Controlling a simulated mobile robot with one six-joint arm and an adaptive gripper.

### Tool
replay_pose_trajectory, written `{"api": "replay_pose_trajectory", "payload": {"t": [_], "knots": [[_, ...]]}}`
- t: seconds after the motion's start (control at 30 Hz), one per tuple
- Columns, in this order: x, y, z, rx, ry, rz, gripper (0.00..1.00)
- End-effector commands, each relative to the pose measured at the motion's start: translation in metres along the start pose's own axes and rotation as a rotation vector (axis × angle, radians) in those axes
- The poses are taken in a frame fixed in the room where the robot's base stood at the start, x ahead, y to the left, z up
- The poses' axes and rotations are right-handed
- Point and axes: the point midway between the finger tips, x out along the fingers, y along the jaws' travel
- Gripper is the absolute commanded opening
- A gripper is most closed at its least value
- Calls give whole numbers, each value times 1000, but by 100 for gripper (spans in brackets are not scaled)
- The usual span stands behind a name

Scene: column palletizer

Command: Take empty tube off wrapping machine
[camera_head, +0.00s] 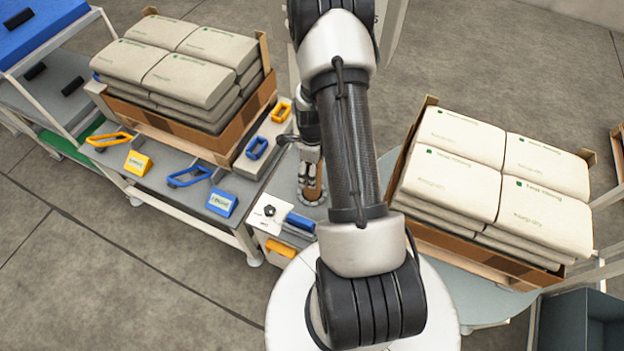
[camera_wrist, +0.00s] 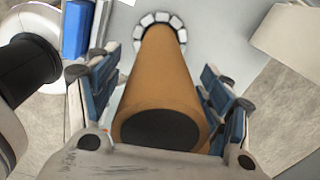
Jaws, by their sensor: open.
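The empty tube is a bare brown cardboard cylinder (camera_wrist: 165,75) with a dark round near end. In the wrist view its far end sits inside a ring of pale segments (camera_wrist: 147,20), which appears to be the wrapping machine's holder. My gripper (camera_wrist: 160,88) is open, with one blue-padded finger on each side of the tube. A gap shows on the left; contact on the right cannot be told. In the head view my arm hides much of this spot. A small part of the tube (camera_head: 312,187) shows below my gripper (camera_head: 310,165).
A bench (camera_head: 178,170) at left carries stacked bags (camera_head: 185,75), strapping tools and yellow and blue blocks. A blue roll (camera_head: 300,222) lies close to the tube. More bags (camera_head: 495,185) stand in a tray at right. Open floor (camera_head: 110,265) shows at lower left.

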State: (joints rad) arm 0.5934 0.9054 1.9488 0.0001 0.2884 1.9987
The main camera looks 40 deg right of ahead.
Motion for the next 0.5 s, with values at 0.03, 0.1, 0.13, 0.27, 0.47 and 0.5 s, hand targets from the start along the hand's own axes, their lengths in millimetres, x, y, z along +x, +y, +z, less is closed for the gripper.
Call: {"api": "replay_pose_trajectory", "payload": {"t": [0.03,0.1,0.13,0.27,0.47,0.5], "knots": [[6,0,0,0,0,0,73],[6,0,0,0,-1,-1,73],[5,0,0,0,-1,-2,73],[4,0,0,0,-1,-2,72],[4,0,0,0,-1,-1,59],[4,0,0,0,-1,-1,56]]}}
